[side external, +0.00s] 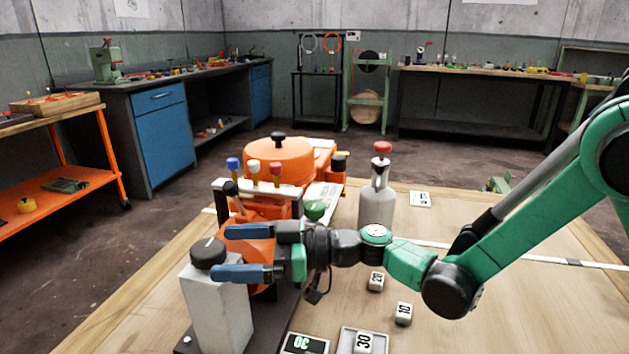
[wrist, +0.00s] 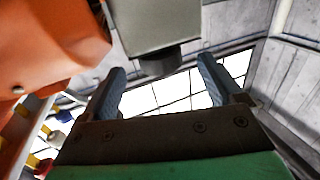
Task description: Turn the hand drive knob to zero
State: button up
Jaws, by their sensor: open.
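A black round knob (side external: 208,252) with a light pointer line sits on top of a grey upright box (side external: 218,312) at the table's front left. My gripper (side external: 222,252) is open, reaching in from the right with its two blue fingers level with the knob. The knob appears to be at the mouth of the fingers, with no clear contact. In the wrist view the picture is upside down; the knob (wrist: 159,63) hangs below the grey box (wrist: 158,22), between the two fingertips (wrist: 161,66). The number the knob points to cannot be read.
An orange machine (side external: 278,160) with several coloured levers stands behind my gripper. A grey bottle with a red top (side external: 377,200) stands to its right. Numbered white blocks (side external: 376,281) and a dark number display (side external: 303,343) lie in front. The table's right side is mostly clear.

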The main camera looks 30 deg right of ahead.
jog(key=shift+v, duration=1)
